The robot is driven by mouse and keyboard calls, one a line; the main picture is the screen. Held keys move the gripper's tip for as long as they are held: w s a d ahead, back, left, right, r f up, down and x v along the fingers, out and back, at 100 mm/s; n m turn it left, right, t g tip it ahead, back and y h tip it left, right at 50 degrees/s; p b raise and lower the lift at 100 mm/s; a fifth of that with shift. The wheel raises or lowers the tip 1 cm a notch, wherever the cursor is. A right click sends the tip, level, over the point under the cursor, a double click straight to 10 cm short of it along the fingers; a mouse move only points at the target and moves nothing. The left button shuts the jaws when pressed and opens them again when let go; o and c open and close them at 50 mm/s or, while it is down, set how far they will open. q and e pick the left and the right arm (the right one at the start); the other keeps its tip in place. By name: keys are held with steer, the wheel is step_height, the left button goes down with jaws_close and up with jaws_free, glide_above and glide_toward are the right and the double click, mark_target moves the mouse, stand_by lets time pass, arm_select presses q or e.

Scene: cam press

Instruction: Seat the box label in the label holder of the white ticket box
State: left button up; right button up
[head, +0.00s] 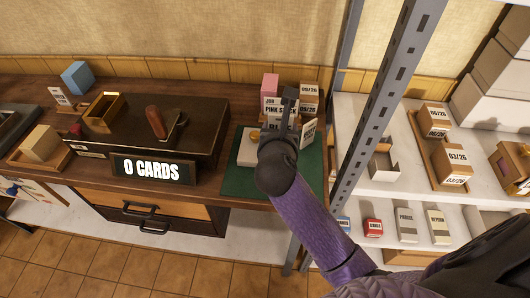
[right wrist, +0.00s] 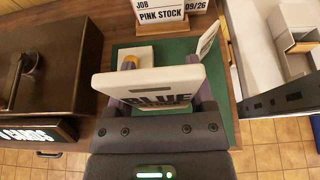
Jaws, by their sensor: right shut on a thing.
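My right gripper (head: 287,122) is over the green mat (head: 238,183). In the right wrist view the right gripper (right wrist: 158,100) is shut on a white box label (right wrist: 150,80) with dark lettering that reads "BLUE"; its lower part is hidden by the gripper. In the head view only a piece of the label (head: 274,125) shows beside the gripper. A low white object with a yellow part, apparently the white ticket box (head: 246,149), sits on the mat, left of the gripper. The held label partly hides it in the right wrist view (right wrist: 150,52). I cannot make out its label holder. My left gripper is out of view.
A "JOB PINK STOCK" sign (head: 273,105) stands behind the gripper, near a pink box (head: 270,83). A tilted white card (head: 308,132) stands close on the right. The dark "0 CARDS" machine (head: 150,140) is left. A grey shelf post (head: 385,90) rises right of the mat.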

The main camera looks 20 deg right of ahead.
steer(key=d+f+b, duration=0.1)
steer(key=f, duration=0.3)
steer(key=d+f+b, duration=0.1)
steer(key=f+b, duration=0.1)
steer(key=f, duration=0.2)
steer(key=w+d+f+b, duration=0.1)
steer(key=f+b, duration=0.1)
steer(key=f, duration=0.3)
steer(key=shift+d, duration=0.2)
steer(key=shift+r, duration=0.3)
steer(key=shift+w+f, duration=0.1)
steer(key=shift+f, duration=0.05)
steer(key=o, duration=1.2)
steer(key=shift+c, duration=0.2)
